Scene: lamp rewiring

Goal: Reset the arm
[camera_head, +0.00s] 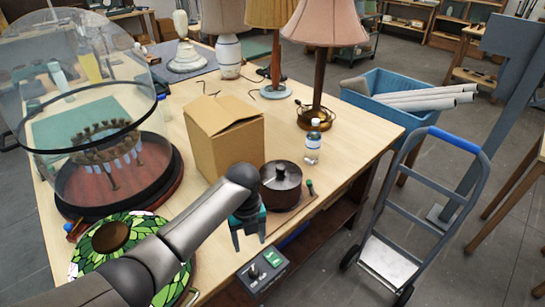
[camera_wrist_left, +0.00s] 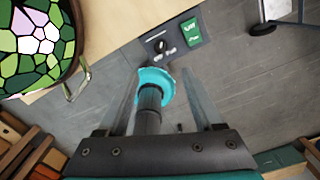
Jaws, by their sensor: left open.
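My left arm comes in from the lower left in the head view. Its gripper (camera_head: 249,236) points down near the table's front edge, beside a dark lidded pot and above a small control box (camera_head: 262,270). In the left wrist view the two fingers of the gripper (camera_wrist_left: 160,100) stand apart. A dark cylinder with a teal scalloped ring (camera_wrist_left: 153,84) shows between them; I cannot tell what it is or whether it touches them. The control box (camera_wrist_left: 172,42), with a knob and green switch, lies beyond the fingers. My right gripper is not in view.
A green stained-glass shade (camera_head: 85,248) lies below my forearm. A glass dome (camera_head: 95,110), cardboard box (camera_head: 222,137), dark pot (camera_head: 281,185), small bottle (camera_head: 313,145) and several lamps stand on the table. A hand truck (camera_head: 425,205) and blue crate (camera_head: 390,85) stand to the right.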

